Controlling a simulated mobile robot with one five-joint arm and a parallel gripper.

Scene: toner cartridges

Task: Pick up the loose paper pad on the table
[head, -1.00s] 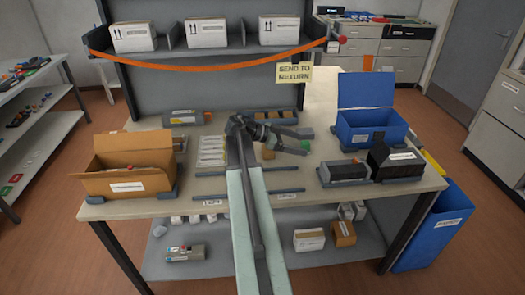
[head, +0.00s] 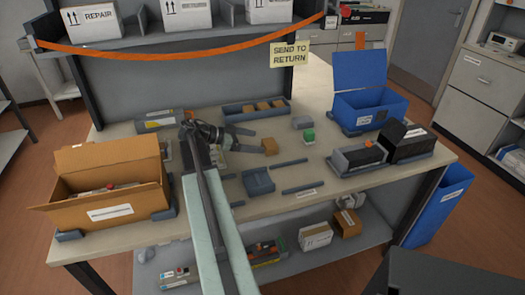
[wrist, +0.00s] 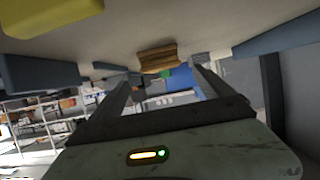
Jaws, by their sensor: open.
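The loose paper pad looks like a small brown block (head: 269,146) lying on the table outside the dark tray. My gripper (head: 255,140) is open just left of it in the head view, its fingers reaching toward the block. In the wrist view the brown block (wrist: 158,58) shows beyond and between the two spread fingers (wrist: 165,78), with nothing held. Whether the fingertips touch it, I cannot tell.
A dark tray (head: 231,109) with several brown blocks stands behind. A green-topped block (head: 308,137), a grey block (head: 302,122) and a blue-grey holder (head: 257,182) are near. An open cardboard box (head: 110,190) is left, a blue bin (head: 350,117) right.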

